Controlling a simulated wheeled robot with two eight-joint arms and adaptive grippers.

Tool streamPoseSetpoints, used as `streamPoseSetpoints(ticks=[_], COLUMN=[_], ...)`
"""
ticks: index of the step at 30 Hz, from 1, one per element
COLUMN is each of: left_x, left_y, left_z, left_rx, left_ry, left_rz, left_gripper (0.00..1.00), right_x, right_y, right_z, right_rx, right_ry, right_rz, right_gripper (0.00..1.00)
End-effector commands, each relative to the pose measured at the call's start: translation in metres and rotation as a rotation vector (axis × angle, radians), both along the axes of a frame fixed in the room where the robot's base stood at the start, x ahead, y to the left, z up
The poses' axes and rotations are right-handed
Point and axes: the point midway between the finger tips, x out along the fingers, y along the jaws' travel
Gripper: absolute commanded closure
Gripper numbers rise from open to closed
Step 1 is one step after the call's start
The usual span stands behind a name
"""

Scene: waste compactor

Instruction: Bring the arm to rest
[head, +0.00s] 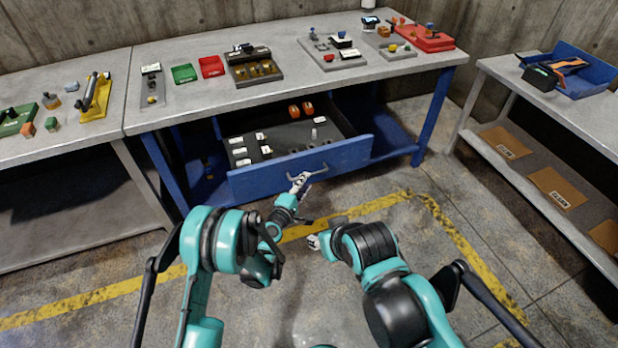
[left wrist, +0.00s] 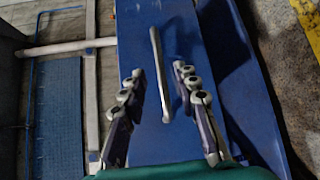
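My left gripper (head: 303,182) is in front of the open blue drawer (head: 345,155), close to its metal handle. In the left wrist view its two fingers (left wrist: 158,85) stand apart with nothing between them that they grip. The drawer handle (left wrist: 160,75) lies ahead of and between the fingers, apart from them. My right arm (head: 375,265) is folded at the lower middle of the head view. Its gripper end (head: 314,242) is small and partly hidden by the arm, so its fingers cannot be made out.
The drawer is pulled out below the workbench (head: 300,88) and holds several small blocks. Trays and tools stand on the bench top. A side table (head: 590,105) with a blue bin (head: 580,75) is at the right. Floor with yellow lines (head: 465,245) is clear.

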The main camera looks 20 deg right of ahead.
Motion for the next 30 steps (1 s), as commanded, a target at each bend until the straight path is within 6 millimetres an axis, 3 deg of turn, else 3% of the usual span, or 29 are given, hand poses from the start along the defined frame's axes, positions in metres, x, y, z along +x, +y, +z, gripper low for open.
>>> streamPoseSetpoints(ticks=[6,22,26,30], left_x=[-0.013,-0.012,-0.007,-0.005], left_y=[0.012,0.014,0.025,0.052], left_z=[0.002,0.005,0.028,0.073], left_rx=[0.000,0.007,0.067,0.213], left_ry=[0.000,-0.003,-0.027,-0.078], left_rz=[0.000,0.000,-0.004,-0.020], left_gripper=[0.69,0.69,0.69,0.69], right_x=[0.000,0.000,0.000,0.000], right_y=[0.000,0.000,0.000,0.000], right_z=[0.000,0.000,0.000,0.000], right_rx=[0.000,0.000,0.000,0.000], right_ry=[0.000,0.000,0.000,0.000], right_rz=[0.000,0.000,0.000,0.000], right_gripper=[0.60,0.60,0.60,0.60])
